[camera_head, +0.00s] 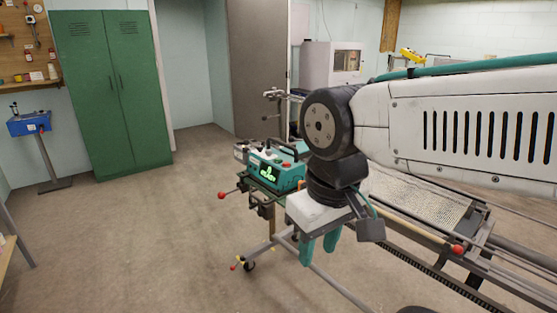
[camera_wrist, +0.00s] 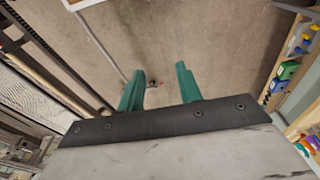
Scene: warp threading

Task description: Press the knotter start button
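The knotter (camera_head: 276,172) looks to be the teal box machine with a dark handle and a bright green marking on its front, left of my arm in the head view. A small red spot (camera_head: 287,164) shows on its top; I cannot tell whether it is the start button. My gripper (camera_head: 319,254) hangs with its teal fingers pointing down, to the lower right of the knotter in the picture and apart from it. In the wrist view my gripper (camera_wrist: 158,86) has its fingers spread, with only floor between them. The knotter is not recognisable in the wrist view.
A wheeled frame (camera_head: 315,272) with red knobs carries the machine and a warp sheet (camera_head: 425,204) at the right. A green cabinet (camera_head: 110,95) and a blue box on a stand (camera_head: 30,123) are at the left. The floor (camera_head: 150,240) left of the frame is clear.

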